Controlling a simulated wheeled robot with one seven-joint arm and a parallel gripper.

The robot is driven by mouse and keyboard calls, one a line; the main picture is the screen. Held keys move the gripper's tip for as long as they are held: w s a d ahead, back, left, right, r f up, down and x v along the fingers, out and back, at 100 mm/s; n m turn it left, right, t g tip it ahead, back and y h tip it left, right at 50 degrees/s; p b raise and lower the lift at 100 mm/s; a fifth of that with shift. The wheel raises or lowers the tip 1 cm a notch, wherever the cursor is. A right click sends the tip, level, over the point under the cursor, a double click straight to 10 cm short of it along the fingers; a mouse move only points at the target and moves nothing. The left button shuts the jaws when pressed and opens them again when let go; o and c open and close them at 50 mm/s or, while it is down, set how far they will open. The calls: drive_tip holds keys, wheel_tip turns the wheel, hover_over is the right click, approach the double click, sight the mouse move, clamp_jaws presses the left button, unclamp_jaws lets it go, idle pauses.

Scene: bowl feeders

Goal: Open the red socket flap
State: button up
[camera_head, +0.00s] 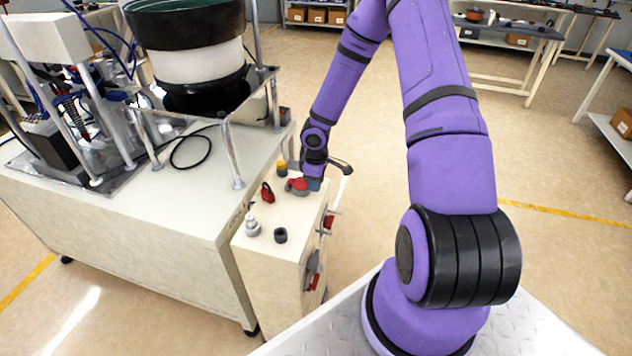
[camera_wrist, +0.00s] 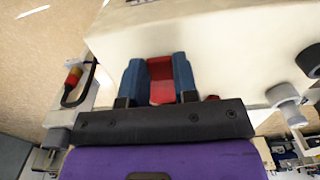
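The red socket flap (camera_head: 298,186) is on the top of a small cream cabinet (camera_head: 262,250), near its far right corner. The socket under the flap is hidden.
A red part (camera_head: 267,192), a white knob (camera_head: 252,226), a black knob (camera_head: 281,236) and a yellow part (camera_head: 282,167) stand on the cabinet top. A black handle (camera_head: 340,166) juts out at the right. A bowl feeder (camera_head: 195,55) stands on the larger bench behind left.

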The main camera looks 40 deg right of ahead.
sight(295, 181)
clamp_jaws()
drive_tip(key=shift+r, duration=0.1)
drive_tip(key=r+g+h, duration=0.1)
drive_tip(key=w+r+g+h, duration=0.1)
drive_tip(key=a+r+g+h, duration=0.1)
drive_tip(key=shift+w+a+r+g, duration=0.1)
drive_tip(key=shift+w+r+g, duration=0.05)
drive_tip(key=shift+w+g, duration=0.2)
drive_tip(key=w+r+g+h, duration=0.1)
drive_tip(key=a+r+g+h, duration=0.1)
drive_tip(key=g, duration=0.1)
drive_tip(key=shift+w+a+r+h, duration=0.1)
drive_tip(key=shift+w+a+h, duration=0.2)
drive_tip(key=shift+w, duration=0.1)
drive_tip(key=shift+w+a+r+g, duration=0.15)
drive_tip(key=shift+w+r+g, duration=0.1)
drive_tip(key=shift+w+r, duration=0.1)
drive_tip(key=shift+w+a+r, duration=0.2)
drive_tip(key=shift+w+a, duration=0.25)
drive_tip(key=shift+w, duration=0.05)
drive_tip(key=shift+a, duration=0.1)
